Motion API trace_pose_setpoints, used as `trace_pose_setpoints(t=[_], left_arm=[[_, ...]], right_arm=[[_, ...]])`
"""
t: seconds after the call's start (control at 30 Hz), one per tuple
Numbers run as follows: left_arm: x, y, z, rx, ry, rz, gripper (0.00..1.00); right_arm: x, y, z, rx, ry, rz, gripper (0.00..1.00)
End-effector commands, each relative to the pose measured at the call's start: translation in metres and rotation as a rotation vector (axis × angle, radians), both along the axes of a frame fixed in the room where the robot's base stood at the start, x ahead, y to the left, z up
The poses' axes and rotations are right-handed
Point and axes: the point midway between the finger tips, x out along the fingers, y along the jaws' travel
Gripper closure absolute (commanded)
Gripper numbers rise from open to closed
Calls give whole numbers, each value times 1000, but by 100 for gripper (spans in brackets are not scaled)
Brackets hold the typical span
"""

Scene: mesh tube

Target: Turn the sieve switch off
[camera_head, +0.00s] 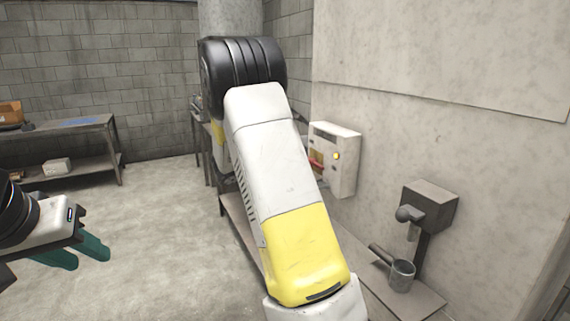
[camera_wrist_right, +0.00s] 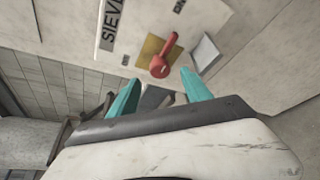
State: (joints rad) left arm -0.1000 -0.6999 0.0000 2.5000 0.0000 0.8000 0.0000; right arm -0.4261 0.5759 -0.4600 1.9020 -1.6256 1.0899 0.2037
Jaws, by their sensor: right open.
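The sieve switch is a red lever (camera_wrist_right: 163,60) on a yellow plate, on a pale panel with a "SIEVE" label (camera_wrist_right: 112,24). The lever's arm points to the upper right, towards small lettering that seems to read "ON". My right gripper (camera_wrist_right: 160,90) is open and empty, its teal fingers either side of and just short of the lever in the wrist view. In the head view the switch box (camera_head: 347,150) is on the wall, partly covered by my right arm, which hides the right gripper. My left gripper (camera_head: 82,256) is at the left edge, fingers apart, empty.
A grey wall device (camera_head: 430,205) with a metal cup (camera_head: 401,275) below it is right of my right arm. A low metal bench (camera_head: 425,298) runs along the wall. A table (camera_head: 60,130) stands at the back left, with open floor before it.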

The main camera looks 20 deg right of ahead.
Motion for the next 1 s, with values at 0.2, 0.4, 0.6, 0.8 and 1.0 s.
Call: trace_pose_setpoints(t=[0.2, 0.4, 0.6, 0.8, 1.0], left_arm=[[0, 0, 0, 0, 0, 0, 64], [0, 0, 0, 0, 0, 0, 64], [0, 0, 0, 0, 0, 0, 64], [0, 0, 0, 0, 0, 0, 64], [0, 0, 0, 0, 0, 0, 64]], right_arm=[[10, -25, -6, -6, 2, 0, 43], [22, -53, -14, -5, 0, 0, 43], [28, -68, -18, -3, 0, 1, 43], [29, -69, -18, -2, 0, 2, 43], [29, -69, -18, -2, 0, 2, 66]])
